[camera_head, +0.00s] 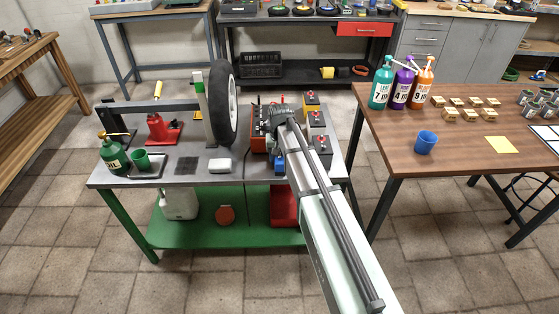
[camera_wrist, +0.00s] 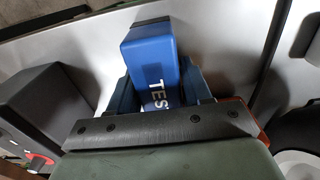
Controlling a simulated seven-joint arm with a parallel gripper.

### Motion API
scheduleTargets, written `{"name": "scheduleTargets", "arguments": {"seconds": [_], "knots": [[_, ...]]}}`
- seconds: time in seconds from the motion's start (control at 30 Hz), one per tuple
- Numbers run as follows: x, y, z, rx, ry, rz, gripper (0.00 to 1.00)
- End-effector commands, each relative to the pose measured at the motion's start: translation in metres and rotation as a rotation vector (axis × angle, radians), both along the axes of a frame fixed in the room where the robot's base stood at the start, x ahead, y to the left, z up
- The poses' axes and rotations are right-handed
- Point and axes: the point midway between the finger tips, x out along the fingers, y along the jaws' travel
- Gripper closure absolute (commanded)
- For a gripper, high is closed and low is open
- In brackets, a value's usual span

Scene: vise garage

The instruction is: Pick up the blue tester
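The blue tester (camera_wrist: 152,60) is a blue box with white lettering that starts "TES", seen from close by in the wrist view. In the head view a small part of the blue tester (camera_head: 279,165) shows on the left workbench, beside my arm. My gripper (camera_wrist: 160,92) is over the tester, with dark finger parts on its left and right sides. I cannot tell whether the fingers touch it; the dark bar of my gripper hides the tester's near end. In the head view my gripper (camera_head: 279,122) reaches down among the batteries and its fingertips are hidden.
A red-orange battery (camera_head: 259,138) stands left of my gripper, and grey batteries (camera_head: 319,140) stand close on the right. A tire (camera_head: 222,102) rises upright to the left. A white block (camera_head: 220,165) lies near the bench's front edge. The wooden table (camera_head: 455,165) is at the right.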

Motion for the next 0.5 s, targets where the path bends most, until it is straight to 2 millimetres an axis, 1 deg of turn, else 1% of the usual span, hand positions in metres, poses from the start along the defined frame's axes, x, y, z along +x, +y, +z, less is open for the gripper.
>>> {"name": "scheduleTargets", "arguments": {"seconds": [0.03,0.07,0.4,0.5], "knots": [[0.0001,0.0000,0.0001,0.000,0.000,0.000,0.57],[0.0001,0.0000,0.0001,0.000,0.000,0.000,0.59],[0.0000,0.0000,0.0002,0.000,0.000,0.000,0.91],[0.0000,0.0000,0.0003,0.000,0.000,0.000,0.92]]}}
